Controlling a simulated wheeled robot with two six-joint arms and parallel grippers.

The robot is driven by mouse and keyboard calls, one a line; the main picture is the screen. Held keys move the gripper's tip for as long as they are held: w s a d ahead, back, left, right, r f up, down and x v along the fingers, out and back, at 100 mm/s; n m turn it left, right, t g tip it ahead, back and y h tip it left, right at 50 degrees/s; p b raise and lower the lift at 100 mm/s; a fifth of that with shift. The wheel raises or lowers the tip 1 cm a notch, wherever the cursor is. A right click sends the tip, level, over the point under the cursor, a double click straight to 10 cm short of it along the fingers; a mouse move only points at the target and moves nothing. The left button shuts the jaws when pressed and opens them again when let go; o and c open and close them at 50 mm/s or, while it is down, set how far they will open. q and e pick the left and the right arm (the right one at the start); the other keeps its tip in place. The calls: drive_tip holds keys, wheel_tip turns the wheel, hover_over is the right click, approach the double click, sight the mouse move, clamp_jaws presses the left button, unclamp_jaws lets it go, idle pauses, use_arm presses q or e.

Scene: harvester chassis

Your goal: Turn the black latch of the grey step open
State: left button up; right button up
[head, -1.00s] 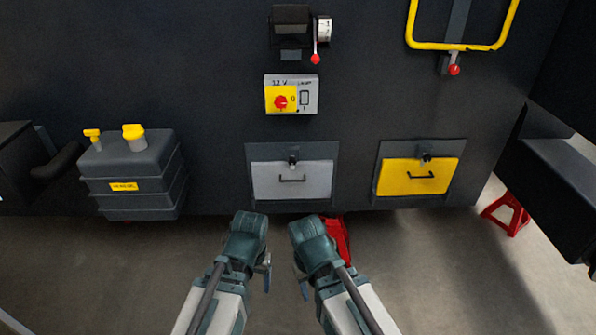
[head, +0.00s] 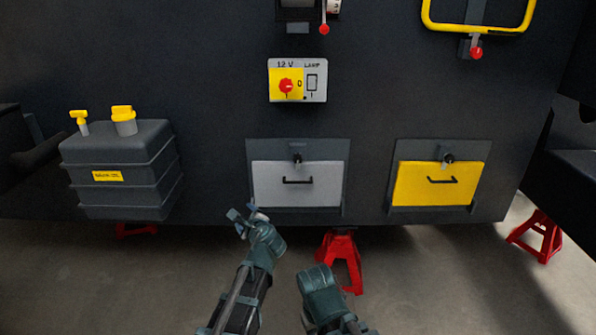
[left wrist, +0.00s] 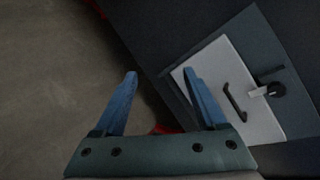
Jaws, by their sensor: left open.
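The grey step (head: 298,184) is a light grey panel with a black handle, set in a dark frame low on the chassis. Its black latch (head: 297,159) sits at the panel's top edge, above the handle. In the left wrist view the step (left wrist: 232,92) lies tilted at the right, with the latch (left wrist: 276,89) near its far edge. My left gripper (head: 240,213) is open and empty, just below and left of the step, apart from it. Its two blue fingers (left wrist: 158,76) show in the wrist view. My right arm shows at the bottom centre; its fingers are hidden.
A yellow step (head: 437,184) with its own latch is to the right. A dark tank (head: 120,170) with yellow caps is at the left. A switch panel (head: 297,81) is above the grey step. Red jack stands (head: 340,258) stand under the chassis.

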use_arm(q)
drive_tip(key=w+d+r+m+t+h, duration=0.3)
drive_tip(key=w+d+r+m+t, duration=0.15)
drive_tip(key=d+m, duration=0.45)
drive_tip(key=m+t+h, duration=0.1)
drive_tip(key=m+h, duration=0.2)
drive_tip(key=m, duration=0.6)
approach(298, 160)
drive_tip(key=w, duration=0.8)
drive_tip(key=shift+w, duration=0.3)
clamp_jaws()
